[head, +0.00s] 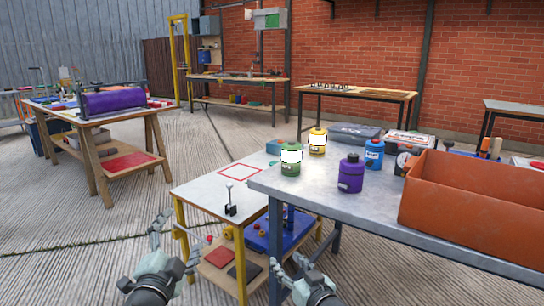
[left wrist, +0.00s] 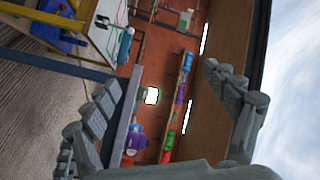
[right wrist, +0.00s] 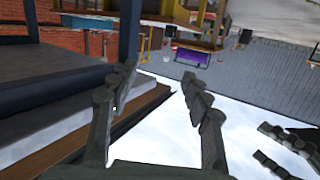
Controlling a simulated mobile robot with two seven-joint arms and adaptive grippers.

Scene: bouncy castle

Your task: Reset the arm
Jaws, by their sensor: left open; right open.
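My left gripper (head: 177,238) is low at the front of the head view, left of the small white-topped table. Its fingers are spread and empty, and they also show apart in the left wrist view (left wrist: 162,78). My right gripper (head: 287,262) is low in front of the grey metal table, also open with nothing between its fingers. In the right wrist view its fingers (right wrist: 158,75) stand apart. Parts of my left gripper's fingers (right wrist: 285,145) show at that view's right edge.
The grey metal table (head: 345,200) carries a green canister (head: 291,165), a purple one (head: 350,175), a yellow one (head: 317,148), a blue one (head: 374,160) and an orange bin (head: 475,205). The white-topped table (head: 205,197) is close by. Open floor (head: 70,270) lies left.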

